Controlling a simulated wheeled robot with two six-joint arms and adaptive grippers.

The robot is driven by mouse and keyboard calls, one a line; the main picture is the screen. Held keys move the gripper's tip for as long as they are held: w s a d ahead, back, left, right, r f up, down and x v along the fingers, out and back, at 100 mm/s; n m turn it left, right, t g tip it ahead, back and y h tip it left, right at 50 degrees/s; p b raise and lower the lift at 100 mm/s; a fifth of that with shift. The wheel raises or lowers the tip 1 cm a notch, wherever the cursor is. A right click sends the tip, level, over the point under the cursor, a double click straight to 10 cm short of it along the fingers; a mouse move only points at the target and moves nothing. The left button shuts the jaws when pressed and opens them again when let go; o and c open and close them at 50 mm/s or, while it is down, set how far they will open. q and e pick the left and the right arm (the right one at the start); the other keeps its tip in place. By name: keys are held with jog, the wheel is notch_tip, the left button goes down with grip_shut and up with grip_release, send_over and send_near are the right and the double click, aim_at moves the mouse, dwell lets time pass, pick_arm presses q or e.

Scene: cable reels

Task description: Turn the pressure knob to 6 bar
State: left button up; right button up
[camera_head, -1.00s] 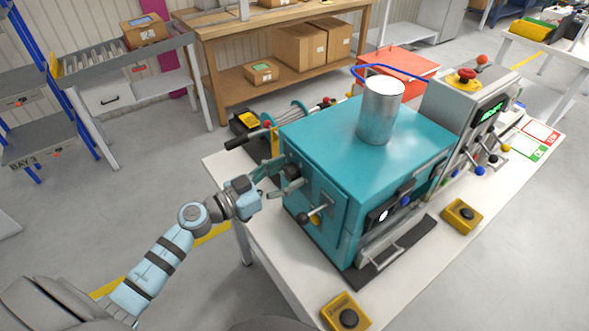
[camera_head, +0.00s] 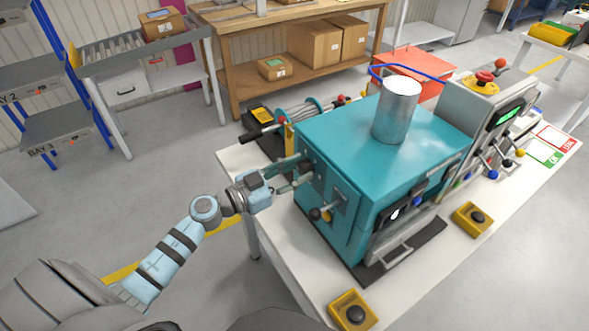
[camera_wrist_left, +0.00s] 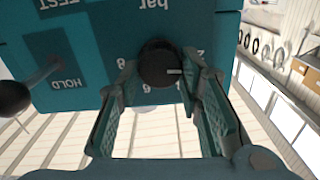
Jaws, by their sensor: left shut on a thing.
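The pressure knob (camera_wrist_left: 158,64) is a round black knob with a pale pointer line, on the teal face marked "bar". In the left wrist view the labels are upside down, and the pointer line points right and slightly down. Some dial numbers show around the knob; others are hidden by it and the fingers. My left gripper (camera_head: 306,168) reaches the left side of the teal machine (camera_head: 345,145). In the left wrist view its fingers (camera_wrist_left: 158,85) are on either side of the knob, shut on it. My right gripper is not in view.
A lever with a black ball (camera_head: 315,214) stands on the same face, near "HOLD" and "TEST" in the wrist view. A metal cylinder (camera_head: 396,112) stands on top of the machine. Yellow boxes (camera_head: 352,311) sit on the white table (camera_head: 300,280).

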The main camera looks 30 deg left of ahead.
pick_arm(q)
jog(key=shift+r+m+p, duration=0.1)
jog(key=shift+m+p, duration=0.45)
jog(key=shift+m, duration=0.65)
jog(key=m, duration=0.2)
jog(key=shift+d+m+p, duration=0.1)
jog(key=shift+m+p, duration=0.2)
jog(key=shift+p, duration=0.05)
jog(key=m, duration=0.2)
jog(key=shift+m, duration=0.4)
jog(key=m, duration=0.3)
jog(key=shift+f+m, duration=0.2)
jog(key=shift+m, duration=0.1)
jog(key=m, duration=0.5)
jog(key=shift+d+f+b, duration=0.1)
jog(key=shift+b, duration=0.3)
jog(key=m+b, duration=0.1)
jog(key=m, duration=0.3)
jog(key=shift+m, duration=0.3)
jog(key=shift+m+b, duration=0.35)
jog(key=shift+m, duration=0.45)
